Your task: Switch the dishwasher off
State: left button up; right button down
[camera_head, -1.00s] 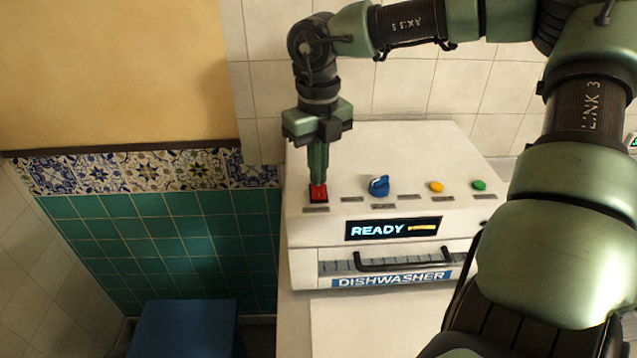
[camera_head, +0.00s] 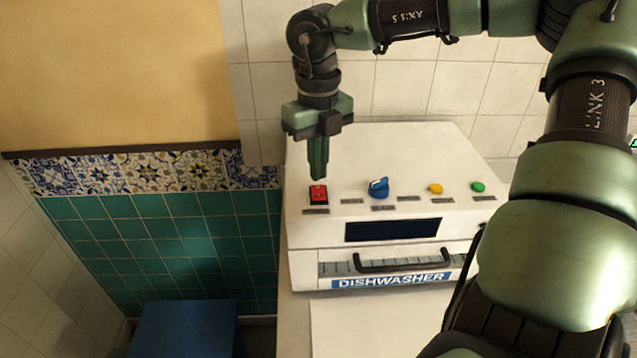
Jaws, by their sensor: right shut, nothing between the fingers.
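The white dishwasher (camera_head: 305,235) stands against the tiled wall, with its name on a blue label on the front. Its display (camera_head: 393,230) is dark and blank. On its sloped top are a red switch (camera_head: 318,194) at the left, a blue knob (camera_head: 379,187), a yellow button (camera_head: 435,189) and a green button (camera_head: 478,187). My right gripper (camera_head: 318,176) points down, shut and empty, just above the red switch with a small gap. My left gripper is not in view.
A black handle (camera_head: 404,261) runs along the dishwasher's front. A blue box-like thing (camera_head: 185,328) stands low at the left by green tiles. The white surface (camera_head: 380,325) in front of the dishwasher is clear.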

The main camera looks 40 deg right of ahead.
aim_at(318, 187)
jog(key=shift+r+p, duration=1.1)
jog(key=shift+r, duration=1.3)
